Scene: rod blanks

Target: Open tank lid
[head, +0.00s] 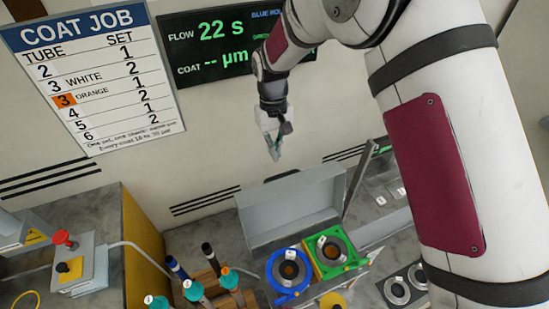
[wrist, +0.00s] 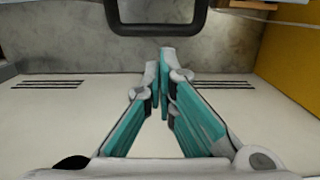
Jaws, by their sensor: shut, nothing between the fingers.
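A pale grey flat panel (head: 290,207) stands raised behind a box at the bottom centre of the head view. It looks like the tank lid standing up, though I cannot be sure. In front of it are a blue ring (head: 273,280) and a green square frame (head: 352,262), each with a round dark centre. My gripper (head: 275,155) hangs above the panel, apart from it, against the wall. In the wrist view my gripper (wrist: 166,55) has its teal fingers together and empty. A dark rounded frame edge (wrist: 158,29) shows beyond the fingertips; I cannot tell what it belongs to.
Several rods with teal collars (head: 194,290) stand left of the blue ring. A grey control box with a red knob (head: 80,264) sits at the lower left. A job board (head: 90,75) and a dark screen (head: 215,47) hang on the wall.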

